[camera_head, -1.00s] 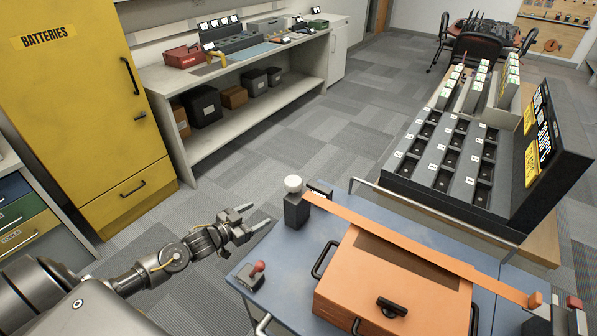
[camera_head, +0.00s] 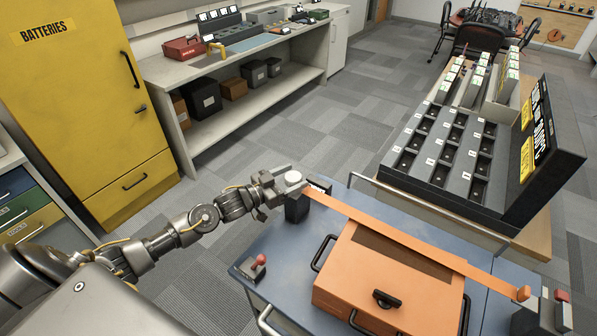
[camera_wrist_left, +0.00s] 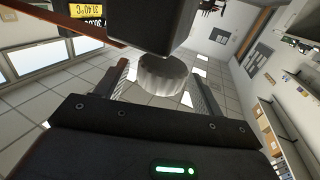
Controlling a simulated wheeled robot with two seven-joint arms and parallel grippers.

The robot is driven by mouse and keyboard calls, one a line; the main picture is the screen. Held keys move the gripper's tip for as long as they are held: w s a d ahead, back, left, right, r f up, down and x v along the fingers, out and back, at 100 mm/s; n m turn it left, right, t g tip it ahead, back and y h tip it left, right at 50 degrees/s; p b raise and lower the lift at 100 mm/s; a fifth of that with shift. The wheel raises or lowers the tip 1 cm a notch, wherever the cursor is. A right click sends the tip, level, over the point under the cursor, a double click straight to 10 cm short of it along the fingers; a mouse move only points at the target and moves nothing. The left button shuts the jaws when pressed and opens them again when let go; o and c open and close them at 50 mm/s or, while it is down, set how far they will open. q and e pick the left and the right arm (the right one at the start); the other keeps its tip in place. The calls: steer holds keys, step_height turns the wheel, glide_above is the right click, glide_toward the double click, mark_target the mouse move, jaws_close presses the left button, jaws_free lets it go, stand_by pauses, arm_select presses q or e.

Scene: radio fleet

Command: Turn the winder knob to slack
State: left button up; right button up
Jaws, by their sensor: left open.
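The winder knob (camera_head: 293,178) is a white round cap on top of a dark post (camera_head: 297,209) at the back left of the blue cart. An orange strap (camera_head: 400,238) runs from the post across the orange case to the right. My left gripper (camera_head: 286,186) is at the knob, with its fingers on either side of it. In the left wrist view, the ridged knob (camera_wrist_left: 165,78) sits between the two open fingers (camera_wrist_left: 160,88), with gaps visible on both sides. My right gripper is not in view.
The orange case (camera_head: 345,292) with dark handles fills much of the blue cart top (camera_head: 281,240). A small lever with a red knob (camera_head: 260,261) stands at the cart's left. A dark slotted rack (camera_head: 510,200) stands behind on the right.

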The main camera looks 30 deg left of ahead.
arm_select(q)
steer(key=shift+x, duration=1.35)
steer(key=shift+c, duration=0.2)
steer(key=c, duration=0.9)
steer(key=shift+r+n+t+y+p, duration=0.2)
steer(key=shift+n+t+y+p, duration=0.3)
steer(key=shift+n+y+p, duration=0.5)
steer(key=shift+c, duration=0.2)
steer(key=y, duration=0.1)
steer(key=n+y+p, duration=0.1)
steer(key=y, duration=0.1)
steer(key=shift+a+f+n+t, duration=0.1)
steer(key=shift+a+n+t, duration=0.1)
steer(key=shift+n+t, duration=0.15)
steer(key=shift+w+a+f+n+t+y, duration=0.15)
steer(key=shift+n+y, duration=0.1)
steer(key=shift+y, duration=0.25)
steer(key=shift+s+a+r+n+t+y, duration=0.1)
steer(key=shift+n+y, duration=0.1)
steer(key=shift+y, duration=0.3)
